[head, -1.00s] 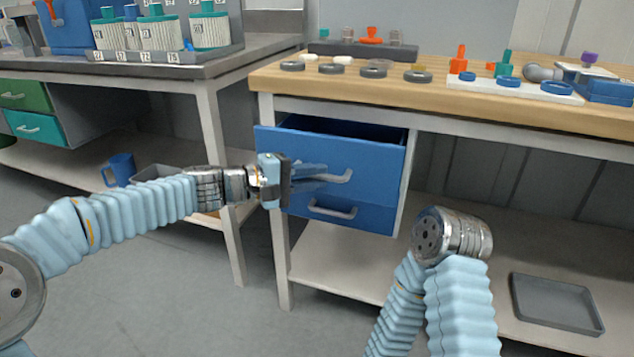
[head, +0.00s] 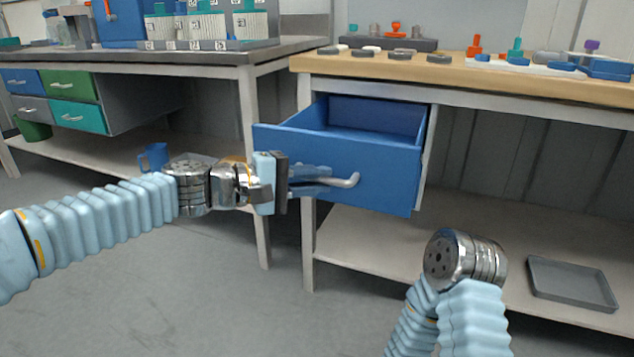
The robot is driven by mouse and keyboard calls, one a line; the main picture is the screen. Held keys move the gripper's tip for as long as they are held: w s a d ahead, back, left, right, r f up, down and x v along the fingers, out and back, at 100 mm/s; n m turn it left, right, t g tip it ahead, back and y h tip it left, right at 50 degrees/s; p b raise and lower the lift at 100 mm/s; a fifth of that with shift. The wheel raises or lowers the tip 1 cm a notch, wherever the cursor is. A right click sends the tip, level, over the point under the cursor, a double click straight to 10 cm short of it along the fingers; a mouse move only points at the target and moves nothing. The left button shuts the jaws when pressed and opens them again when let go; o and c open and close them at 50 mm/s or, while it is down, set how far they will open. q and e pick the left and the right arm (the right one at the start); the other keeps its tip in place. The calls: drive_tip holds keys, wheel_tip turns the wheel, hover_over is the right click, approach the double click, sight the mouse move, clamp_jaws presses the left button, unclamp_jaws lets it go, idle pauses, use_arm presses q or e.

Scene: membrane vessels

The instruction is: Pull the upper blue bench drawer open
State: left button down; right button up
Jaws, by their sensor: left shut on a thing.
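The upper blue bench drawer (head: 385,190) stands well out from under the wooden bench, and its empty-looking inside shows. Its grey bar handle (head: 348,181) is on the front. My left gripper (head: 325,180) comes in from the left and is shut on this handle, its blue fingers at the handle's left part. The lower blue drawer is hidden behind the open one. My right arm shows at the lower right up to a metal joint (head: 465,257); its gripper is not visible.
The wooden bench top (head: 460,72) carries discs, pegs and a white tray. A grey tray (head: 572,283) lies on the lower shelf at right. The floor in front is clear.

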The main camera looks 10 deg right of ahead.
use_arm(q)
drive_tip(key=shift+a, duration=0.1)
drive_tip(key=c, duration=1.1)
unclamp_jaws()
drive_tip(key=v, duration=1.3)
drive_tip(key=shift+s+a+p, duration=0.2)
drive_tip(key=shift+a+p, duration=0.15)
